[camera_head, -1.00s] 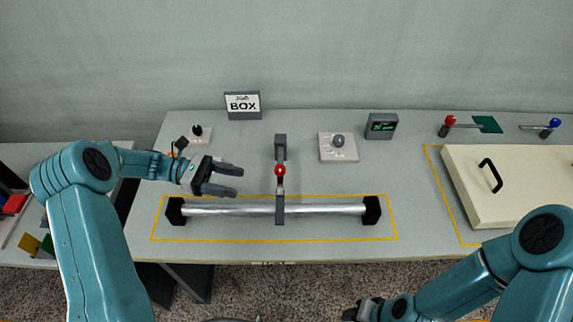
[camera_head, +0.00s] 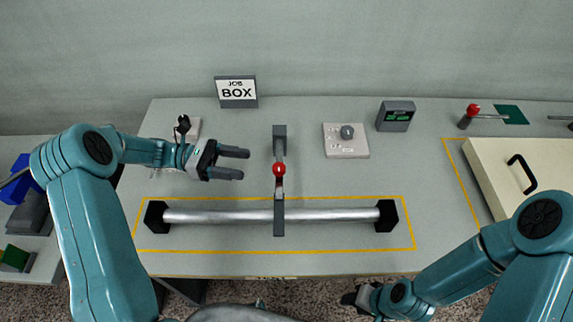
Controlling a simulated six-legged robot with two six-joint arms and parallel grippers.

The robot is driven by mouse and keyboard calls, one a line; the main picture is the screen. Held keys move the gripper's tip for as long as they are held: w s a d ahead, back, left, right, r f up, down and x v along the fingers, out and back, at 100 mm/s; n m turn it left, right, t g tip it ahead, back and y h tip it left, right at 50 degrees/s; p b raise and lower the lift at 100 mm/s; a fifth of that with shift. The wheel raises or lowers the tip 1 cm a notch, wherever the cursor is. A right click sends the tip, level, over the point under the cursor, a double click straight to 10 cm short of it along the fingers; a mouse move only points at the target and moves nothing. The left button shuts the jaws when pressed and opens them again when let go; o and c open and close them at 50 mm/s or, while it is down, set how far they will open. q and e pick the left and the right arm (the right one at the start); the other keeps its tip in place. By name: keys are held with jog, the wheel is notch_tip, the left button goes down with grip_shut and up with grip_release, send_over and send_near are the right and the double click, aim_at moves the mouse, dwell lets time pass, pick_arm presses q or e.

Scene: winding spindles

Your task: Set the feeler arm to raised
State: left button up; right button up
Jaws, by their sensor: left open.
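The feeler arm appears to be the grey bar (camera_head: 279,214) with a red ball knob (camera_head: 278,169). It runs from a grey post (camera_head: 280,133) toward the front and crosses over the silver spindle (camera_head: 228,216). Whether it touches the spindle is unclear from above. My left gripper (camera_head: 244,164) is open and empty. Its fingers point right toward the red knob, with a small gap between. My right gripper (camera_head: 354,299) is low, in front of the table edge, with its fingers small and dark; its opening is unclear.
Black holders (camera_head: 386,215) carry the spindle ends inside a yellow outline. Behind stand a job box sign (camera_head: 236,92), a white knob panel (camera_head: 346,148) and a green display (camera_head: 395,115). A cream lid with a black handle (camera_head: 522,174) and a red-knobbed lever (camera_head: 473,109) are at right.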

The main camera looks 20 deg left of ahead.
aim_at(279, 177)
pick_arm(q)
jog(key=d+p, duration=0.1)
jog(key=d, duration=0.3)
jog(key=w+d+p, duration=0.1)
jog(key=d, duration=0.7)
jog(key=shift+w+f+p, duration=0.1)
jog(key=shift+w+p, duration=0.3)
jog(key=shift+d, duration=0.2)
jog(key=shift+w+f, duration=0.1)
jog(key=c, duration=0.8)
grip_shut()
